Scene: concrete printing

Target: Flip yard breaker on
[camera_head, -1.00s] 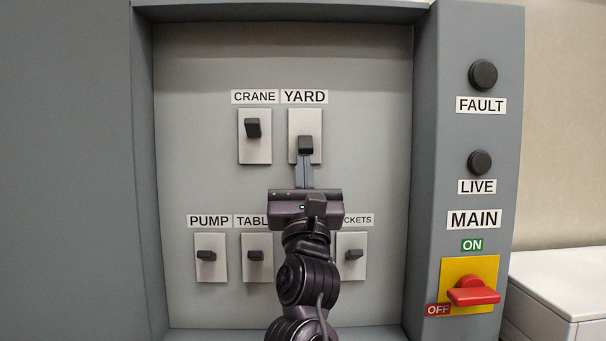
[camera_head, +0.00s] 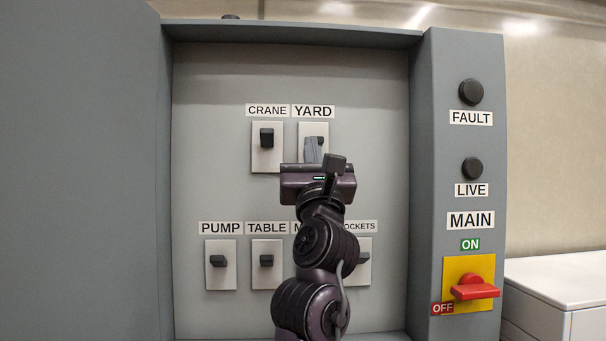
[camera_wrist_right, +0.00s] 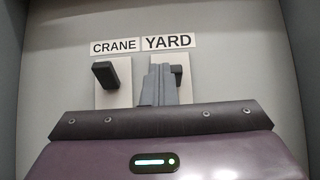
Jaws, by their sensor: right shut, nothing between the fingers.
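The yard breaker is a pale plate (camera_head: 307,128) under the YARD label (camera_head: 313,111). Its dark lever is mostly hidden behind my right gripper's fingers in the head view. In the right wrist view the lever (camera_wrist_right: 178,74) shows just right of the fingers, about level with the crane lever (camera_wrist_right: 104,75). My right gripper (camera_head: 313,147) is shut and empty, its fingertips pointing up in front of the yard plate. It also shows in the right wrist view (camera_wrist_right: 158,80). Whether it touches the lever I cannot tell. My left gripper is out of view.
The crane breaker (camera_head: 267,158) is close on the left. Below are the pump (camera_head: 220,276), table (camera_head: 266,279) and sockets (camera_head: 364,276) breakers; my arm hides another. Cabinet walls flank the recess. The red main handle (camera_head: 474,287) is on the right column.

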